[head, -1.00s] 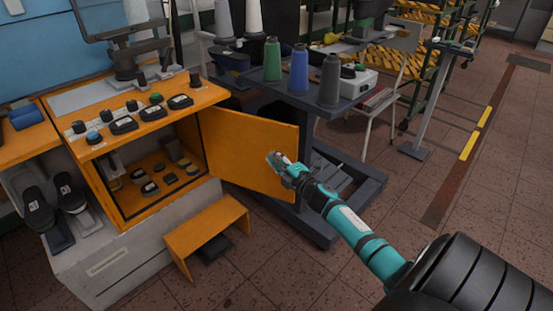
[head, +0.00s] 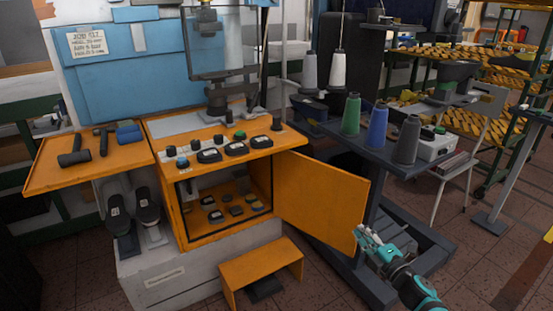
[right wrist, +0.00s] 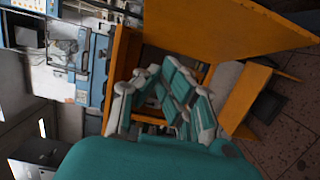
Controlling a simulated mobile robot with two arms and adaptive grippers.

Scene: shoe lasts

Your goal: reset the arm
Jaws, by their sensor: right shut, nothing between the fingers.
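My right gripper (head: 367,238) is shut and empty, near the outer edge of the open orange cabinet door (head: 322,199) in the head view. I cannot tell whether it touches the door. In the right wrist view the gripper's fingers (right wrist: 165,95) show in front of the orange cabinet, with the door (right wrist: 215,25) above them. My right arm comes in from the lower right of the head view. My left gripper is not in view.
The orange cabinet (head: 213,237) holds several small dark pieces. An orange stool (head: 262,268) stands in front. A dark cart (head: 385,160) with green, blue and grey thread cones stands behind the door. A side shelf (head: 100,172) holds hammers. Floor is free at the lower right.

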